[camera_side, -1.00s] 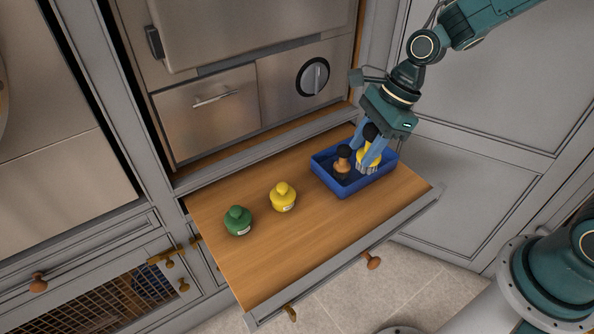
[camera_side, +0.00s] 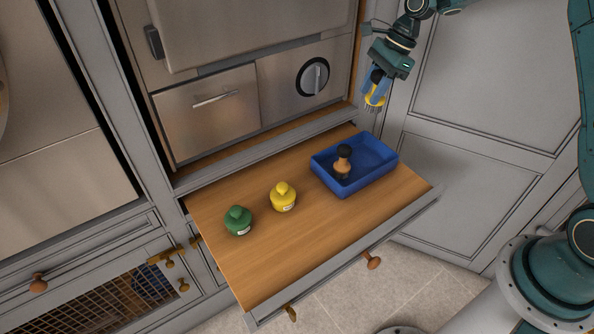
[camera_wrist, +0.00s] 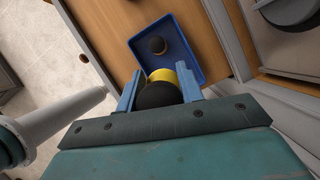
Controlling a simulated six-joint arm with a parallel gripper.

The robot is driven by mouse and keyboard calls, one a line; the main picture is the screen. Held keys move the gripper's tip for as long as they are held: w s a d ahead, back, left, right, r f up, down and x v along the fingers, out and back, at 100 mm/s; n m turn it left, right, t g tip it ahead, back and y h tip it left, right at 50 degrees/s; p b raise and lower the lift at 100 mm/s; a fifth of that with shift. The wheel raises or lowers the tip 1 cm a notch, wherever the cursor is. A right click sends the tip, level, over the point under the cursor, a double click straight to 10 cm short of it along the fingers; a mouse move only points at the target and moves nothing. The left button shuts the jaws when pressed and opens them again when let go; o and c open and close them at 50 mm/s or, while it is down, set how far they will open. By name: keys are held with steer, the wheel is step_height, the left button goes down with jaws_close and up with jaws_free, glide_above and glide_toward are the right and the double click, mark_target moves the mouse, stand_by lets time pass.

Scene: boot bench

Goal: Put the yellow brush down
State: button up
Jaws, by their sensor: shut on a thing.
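The yellow brush (camera_side: 375,99) has a dark knob on top and bristles pointing down. My gripper (camera_side: 377,85) is shut on it and holds it in the air, above and behind the blue tray (camera_side: 374,182). In the wrist view the yellow brush (camera_wrist: 163,88) sits between the two blue fingers of my gripper (camera_wrist: 160,90), its dark knob towards the camera. The blue tray (camera_wrist: 192,54) lies below it there. An orange-brown brush with a dark knob (camera_side: 342,164) stands in the left part of the tray; the tray's right part is empty.
A yellow jar (camera_side: 283,197) and a green jar (camera_side: 238,221) stand on the wooden pull-out board (camera_side: 275,245), left of the tray. Bare wood lies around them and in front of the tray. A steel appliance front (camera_side: 215,105) and cabinet panels (camera_side: 485,100) stand behind.

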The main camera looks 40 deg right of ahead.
steer(key=shift+w+d, duration=0.25)
steer(key=shift+d, duration=0.5)
steer(key=shift+w+d, duration=0.25)
steer(key=shift+d, duration=0.45)
steer(key=shift+f, duration=0.15)
glide_above(362, 161)
step_height(362, 161, down, 20)
steer(key=shift+s+r, duration=0.1)
steer(key=o, duration=1)
steer(key=v, duration=1.2)
steer(key=shift+a+r, duration=0.1)
